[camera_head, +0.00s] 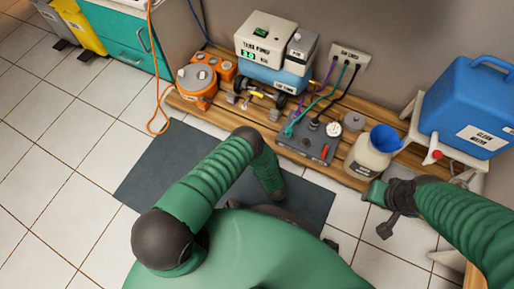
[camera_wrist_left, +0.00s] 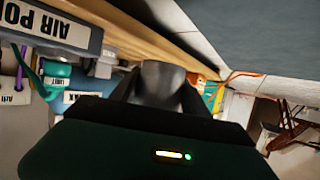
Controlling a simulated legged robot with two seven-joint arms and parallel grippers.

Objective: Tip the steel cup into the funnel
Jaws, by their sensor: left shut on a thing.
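A blue funnel (camera_head: 385,138) sits in the mouth of a cream jug (camera_head: 366,160) near the right end of the bench. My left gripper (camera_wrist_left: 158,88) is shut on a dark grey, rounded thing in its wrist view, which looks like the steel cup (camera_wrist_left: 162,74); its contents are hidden. In the head view my left forearm points down in front of the bench, left of the jug, and its gripper is mostly hidden by my body. My right gripper (camera_head: 378,195) is low and just right of the jug; its fingers are too unclear to read.
A grey panel (camera_head: 310,140) with hoses and a small grey round part (camera_head: 353,121) lie left of the jug. A blue water container (camera_head: 468,108) stands on a white stand to the right. An orange unit (camera_head: 196,85) and stacked boxes (camera_head: 275,45) fill the bench's left. The dark mat (camera_head: 155,165) is clear.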

